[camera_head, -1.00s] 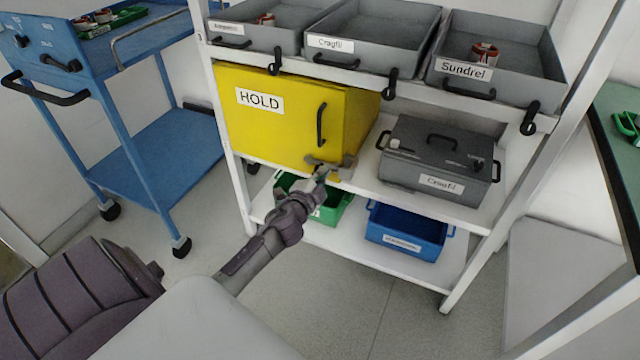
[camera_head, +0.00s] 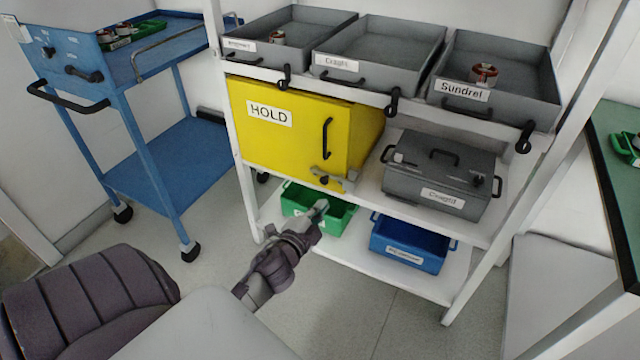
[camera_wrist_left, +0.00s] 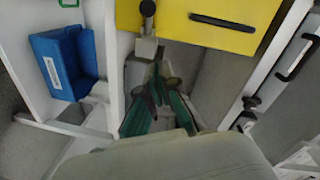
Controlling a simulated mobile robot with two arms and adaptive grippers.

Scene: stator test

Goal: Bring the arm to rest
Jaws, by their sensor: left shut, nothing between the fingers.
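My left arm comes in from the lower left in the head view. Its gripper (camera_head: 319,209) is shut and empty, in front of the green bin (camera_head: 338,221) on the lower shelf. It is below and apart from the latch (camera_head: 328,179) of the yellow HOLD box (camera_head: 290,155). The box's front is shut. In the left wrist view, the gripper's dark fingers (camera_wrist_left: 157,90) show in the middle, with the yellow box (camera_wrist_left: 185,32) at the top. My right gripper is not in view.
A white shelf rack (camera_head: 240,190) holds grey trays on top, a grey lidded case (camera_head: 440,178) and a blue bin (camera_head: 408,243). A blue cart (camera_head: 165,160) stands left. A green-topped table (camera_head: 618,185) is at the right. Floor before the rack is clear.

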